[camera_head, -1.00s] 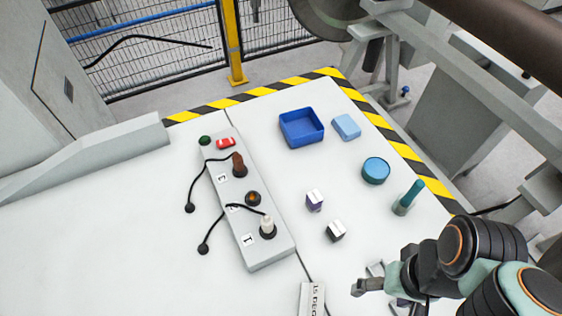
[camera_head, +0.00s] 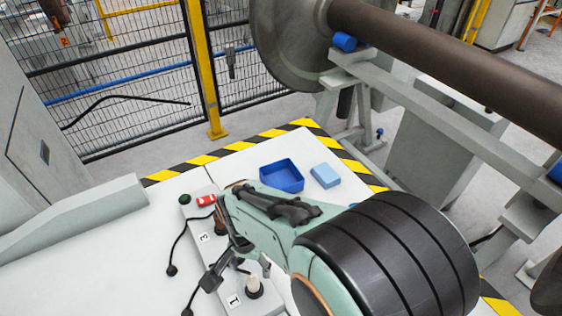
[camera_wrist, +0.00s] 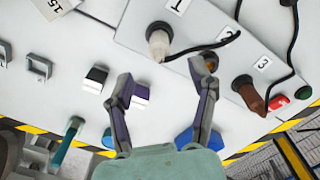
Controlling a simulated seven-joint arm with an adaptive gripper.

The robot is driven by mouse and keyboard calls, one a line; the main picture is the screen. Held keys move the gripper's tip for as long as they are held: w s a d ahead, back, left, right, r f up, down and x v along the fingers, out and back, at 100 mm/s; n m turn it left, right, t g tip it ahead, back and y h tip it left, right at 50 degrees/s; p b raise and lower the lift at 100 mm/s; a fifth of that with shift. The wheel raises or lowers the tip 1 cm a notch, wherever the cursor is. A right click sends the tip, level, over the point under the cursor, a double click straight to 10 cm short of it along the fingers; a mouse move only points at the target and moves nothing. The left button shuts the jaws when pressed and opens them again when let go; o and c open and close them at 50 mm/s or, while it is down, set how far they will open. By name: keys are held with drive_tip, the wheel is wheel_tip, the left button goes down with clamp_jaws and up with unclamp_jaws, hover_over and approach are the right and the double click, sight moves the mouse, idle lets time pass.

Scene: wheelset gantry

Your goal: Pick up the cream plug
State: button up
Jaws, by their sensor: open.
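The cream plug (camera_head: 254,287) stands in a dark round socket beside label 1 on the grey panel (camera_head: 234,304). In the wrist view the cream plug (camera_wrist: 158,43) is at top centre, with a black cord running from its socket area to the right. My gripper (camera_head: 238,272) is open and empty, with its fingers over the panel close to the plug. In the wrist view my gripper (camera_wrist: 156,86) has its fingers spread wide, and the plug shows beyond the gap between them. Contact with the plug is not visible.
A brown plug (camera_wrist: 250,96) and an orange-centred socket (camera_wrist: 208,60) are beside it on the panel. A red part (camera_head: 206,200), green button (camera_head: 185,199), blue tray (camera_head: 282,177) and light blue block (camera_head: 325,175) lie farther back. Loose cords lie left of the panel.

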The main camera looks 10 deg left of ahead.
sight(251, 275)
wheel_tip(251, 275, down, 6)
drive_tip(key=shift+f, duration=0.25)
drive_tip(key=shift+c, duration=0.3)
clamp_jaws()
